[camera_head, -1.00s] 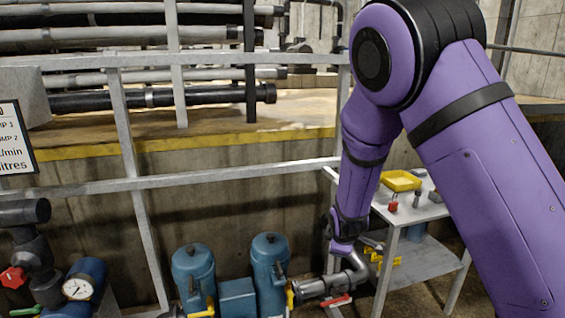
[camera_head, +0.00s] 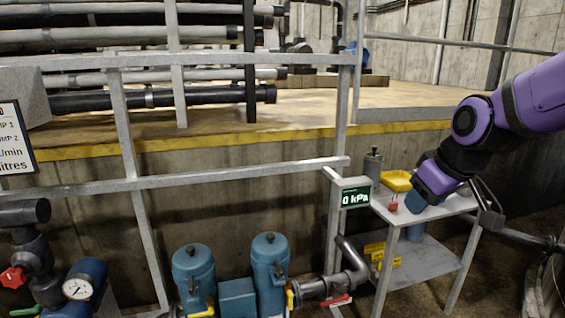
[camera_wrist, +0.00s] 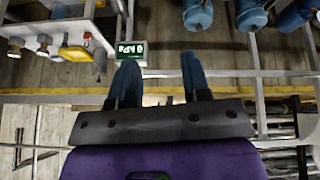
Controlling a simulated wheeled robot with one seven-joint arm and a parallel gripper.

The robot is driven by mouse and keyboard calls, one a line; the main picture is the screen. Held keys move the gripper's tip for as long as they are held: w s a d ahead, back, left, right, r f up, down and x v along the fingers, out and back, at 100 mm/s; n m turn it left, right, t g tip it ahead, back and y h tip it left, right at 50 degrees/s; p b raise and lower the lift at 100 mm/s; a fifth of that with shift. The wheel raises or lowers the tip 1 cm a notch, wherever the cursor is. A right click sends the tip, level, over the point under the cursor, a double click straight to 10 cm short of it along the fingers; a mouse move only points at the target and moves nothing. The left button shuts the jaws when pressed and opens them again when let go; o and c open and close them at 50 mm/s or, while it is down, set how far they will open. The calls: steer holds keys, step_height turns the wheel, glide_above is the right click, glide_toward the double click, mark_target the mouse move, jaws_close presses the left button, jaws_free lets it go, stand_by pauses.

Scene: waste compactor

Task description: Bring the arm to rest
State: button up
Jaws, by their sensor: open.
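My purple arm comes in from the right in the head view, bent, with its wrist (camera_head: 440,178) over the right part of the small grey table. In the wrist view my gripper (camera_wrist: 159,62) shows two dark blue fingers spread wide apart. The fingertips are hard to make out in the head view.
The grey table (camera_head: 405,214) carries a yellow tray (camera_head: 397,181) and a small red-topped item (camera_head: 393,206). A display (camera_head: 356,197) reading 0 kPa stands beside it. Railings (camera_head: 240,179), blue pumps (camera_head: 270,262) and a pressure gauge (camera_head: 78,288) lie left. A pipe (camera_head: 520,238) runs at right.

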steer(key=s+d+r+m, duration=0.2)
steer(key=s, duration=0.6)
steer(key=s+d+r+m+h, duration=0.1)
steer(key=s+d+r+m, duration=0.1)
steer(key=s, duration=0.7)
steer(key=shift+s+r+m, duration=0.25)
steer(key=shift+r+m, duration=0.3)
steer(key=shift+m, duration=0.05)
